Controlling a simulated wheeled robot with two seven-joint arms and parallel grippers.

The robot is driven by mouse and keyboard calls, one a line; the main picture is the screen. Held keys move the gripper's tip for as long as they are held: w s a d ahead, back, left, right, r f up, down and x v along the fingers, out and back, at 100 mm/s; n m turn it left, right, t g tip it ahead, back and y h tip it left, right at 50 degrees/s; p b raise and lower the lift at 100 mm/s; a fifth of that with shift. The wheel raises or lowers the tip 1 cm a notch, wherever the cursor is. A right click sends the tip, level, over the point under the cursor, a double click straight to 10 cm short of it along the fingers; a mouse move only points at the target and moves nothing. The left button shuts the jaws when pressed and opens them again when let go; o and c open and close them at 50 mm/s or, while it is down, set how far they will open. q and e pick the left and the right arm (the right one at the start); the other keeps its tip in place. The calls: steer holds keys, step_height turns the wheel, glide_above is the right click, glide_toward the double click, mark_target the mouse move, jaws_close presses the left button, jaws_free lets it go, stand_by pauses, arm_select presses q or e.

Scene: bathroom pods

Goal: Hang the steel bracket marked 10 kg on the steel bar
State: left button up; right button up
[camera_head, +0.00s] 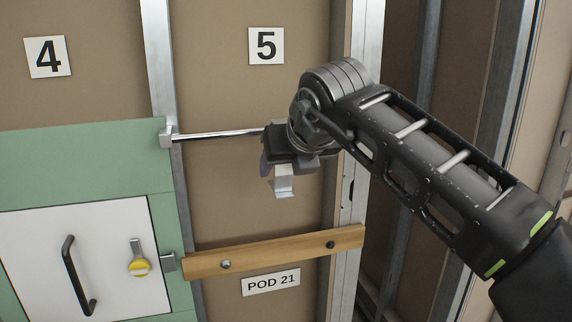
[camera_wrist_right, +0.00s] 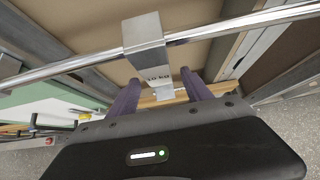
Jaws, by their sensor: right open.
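The steel bar (camera_head: 220,134) runs level across panel 5 in the head view. It also crosses the upper part of the right wrist view (camera_wrist_right: 70,65). The steel bracket marked 10 KG (camera_wrist_right: 144,38) lies over the bar in the right wrist view and appears hooked on it. Its lower end (camera_head: 284,185) shows below my right gripper (camera_head: 282,167) in the head view. The gripper is open, with one finger on each side of the bracket and visible gaps between. In the head view my wrist hides the bar's right part and the bracket's top. My left gripper is out of view.
A wooden rail (camera_head: 290,252) crosses below, above the POD 21 label (camera_head: 271,282). A white door (camera_head: 105,245) with a black handle and yellow-tagged latch is at lower left. The space between bar and rail is mostly clear.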

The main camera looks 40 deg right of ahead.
steer(key=v, duration=0.7)
steer(key=shift+s+r, duration=0.25)
steer(key=shift+s, duration=0.05)
steer(key=shift+a, duration=0.1)
stand_by(0.4)
